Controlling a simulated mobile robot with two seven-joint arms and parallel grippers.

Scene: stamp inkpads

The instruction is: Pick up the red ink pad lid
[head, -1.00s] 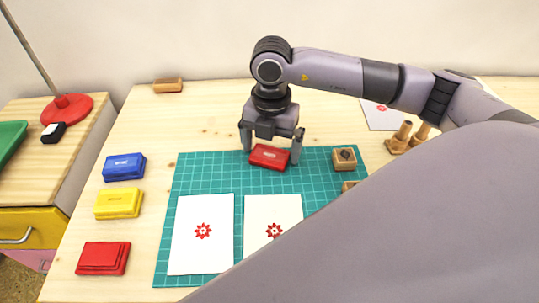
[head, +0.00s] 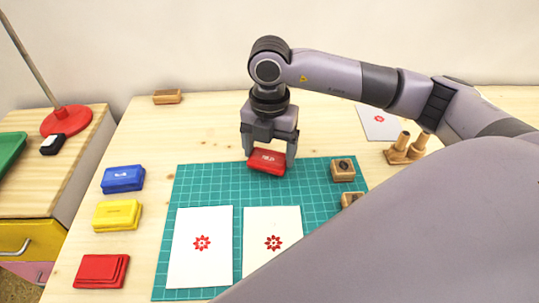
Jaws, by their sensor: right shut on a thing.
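The red ink pad lid (head: 267,163) is between the fingers of my right gripper (head: 268,155), near the back edge of the green cutting mat (head: 330,220). The gripper points down and is shut on the lid, with a finger at each end. I cannot tell whether the lid is clear of the mat. The red ink pad base (head: 100,271) lies on the table at the front left, without a lid on it. My left gripper does not show.
A yellow ink pad (head: 117,214) and a blue ink pad (head: 123,179) stand behind the red base. Two cards (head: 200,272) with red flower prints lie on the mat. Wooden stamps (head: 343,170) sit at its right. A wooden block (head: 167,97) lies at the back left.

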